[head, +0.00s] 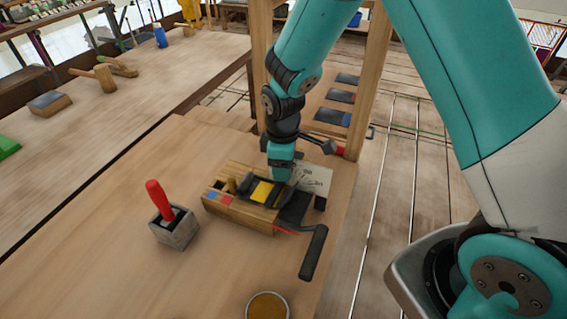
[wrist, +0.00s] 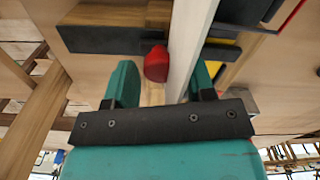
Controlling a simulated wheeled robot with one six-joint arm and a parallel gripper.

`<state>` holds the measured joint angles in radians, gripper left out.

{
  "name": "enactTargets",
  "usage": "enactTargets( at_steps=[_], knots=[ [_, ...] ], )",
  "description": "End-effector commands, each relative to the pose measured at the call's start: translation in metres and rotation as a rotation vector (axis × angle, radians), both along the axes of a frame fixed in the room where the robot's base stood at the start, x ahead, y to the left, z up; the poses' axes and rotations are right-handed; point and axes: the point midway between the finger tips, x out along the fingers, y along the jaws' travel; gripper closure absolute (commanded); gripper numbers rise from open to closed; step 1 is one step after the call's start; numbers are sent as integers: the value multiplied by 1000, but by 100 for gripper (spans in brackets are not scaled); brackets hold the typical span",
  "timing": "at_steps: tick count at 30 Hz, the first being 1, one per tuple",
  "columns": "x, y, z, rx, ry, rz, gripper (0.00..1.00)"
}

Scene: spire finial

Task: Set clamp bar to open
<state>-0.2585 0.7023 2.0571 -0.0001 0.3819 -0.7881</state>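A wooden block fixture (head: 225,205) with black and yellow parts stands on the table. A black bar with a red end (head: 338,152) shows behind my gripper in the head view; I cannot tell for sure that it is the clamp bar. A black-handled lever (head: 314,252) sticks out at the fixture's front right. My gripper (head: 281,176) is low over the fixture's back right side. In the wrist view my gripper's fingers (wrist: 162,84) are apart. A red knob (wrist: 156,63) and a white panel edge (wrist: 190,45) show between or just beyond them; contact cannot be told.
A red-handled tool (head: 158,197) stands in a grey block (head: 174,229) left of the fixture. A round tin (head: 267,306) is at the front.

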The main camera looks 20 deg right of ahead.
Motion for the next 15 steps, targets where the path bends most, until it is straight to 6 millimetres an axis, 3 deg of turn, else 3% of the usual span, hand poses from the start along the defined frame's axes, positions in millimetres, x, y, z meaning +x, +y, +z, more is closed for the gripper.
enactTargets(
  at_steps=[1,6,11,15],
  knots=[
    [0,0,0,0,0,0,62],
    [0,0,0,0,0,0,100],
    [4,-4,0,0,0,-2,100],
    [24,-24,0,0,-1,-7,100]
  ],
)
